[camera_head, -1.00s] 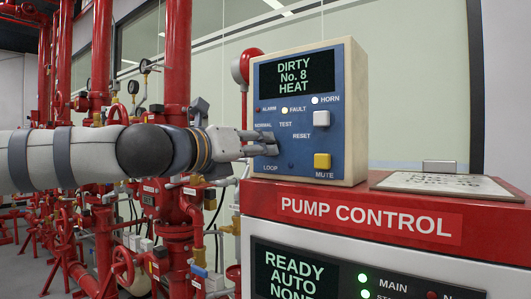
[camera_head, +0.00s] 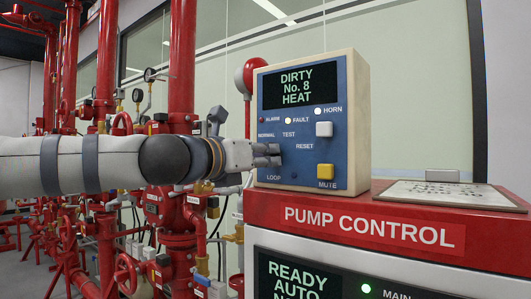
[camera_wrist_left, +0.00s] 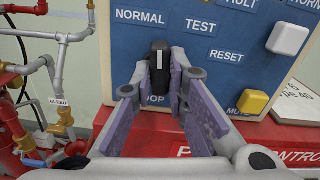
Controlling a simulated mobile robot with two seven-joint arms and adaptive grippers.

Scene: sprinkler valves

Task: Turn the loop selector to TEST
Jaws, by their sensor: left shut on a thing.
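The loop selector is a black knob with a white pointer line (camera_wrist_left: 159,64) on the blue panel, above the partly hidden LOOP label. In the left wrist view its pointer faces roughly upward, below the NORMAL (camera_wrist_left: 141,16) and TEST (camera_wrist_left: 201,26) labels. My left gripper (camera_head: 275,155) reaches the panel from the left and hides the knob in the head view. In the left wrist view its purple-padded fingers (camera_wrist_left: 162,82) are shut on the knob, one on each side. My right gripper is out of view.
The cream control box (camera_head: 360,120) has a grey button (camera_head: 324,129) and a yellow MUTE button (camera_head: 326,170) right of the gripper. It stands on the red pump control cabinet (camera_head: 390,234). Red pipes (camera_head: 180,60) and valves fill the left side.

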